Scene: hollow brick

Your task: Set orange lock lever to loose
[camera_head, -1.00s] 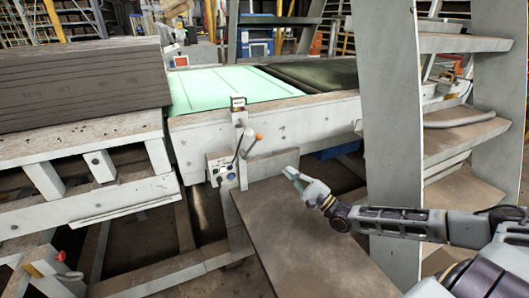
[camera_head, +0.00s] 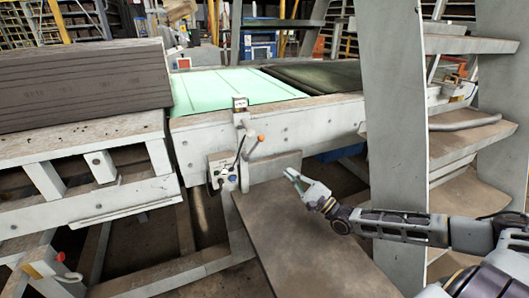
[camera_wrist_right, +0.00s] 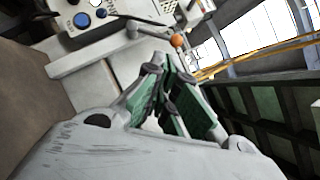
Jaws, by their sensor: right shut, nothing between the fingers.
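The orange knob (camera_head: 261,138) tops a thin lever that leans up and right from a post on the front of the white machine frame, just right of a small control box (camera_head: 222,168). In the right wrist view the orange knob (camera_wrist_right: 177,41) shows just beyond the fingertips, with its rod running left to the panel. My right gripper (camera_head: 288,172) is right of and below the knob, apart from it. In the right wrist view the gripper (camera_wrist_right: 160,75) has green finger pads and is shut on nothing. My left gripper is out of view.
A brown sloped board (camera_head: 305,235) lies below my right gripper. White steps (camera_head: 395,150) stand close to my right arm. A stack of dark planks (camera_head: 85,85) is at left. The machine bed (camera_head: 235,88) has a green sheet. A blue button (camera_wrist_right: 81,20) is on the panel.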

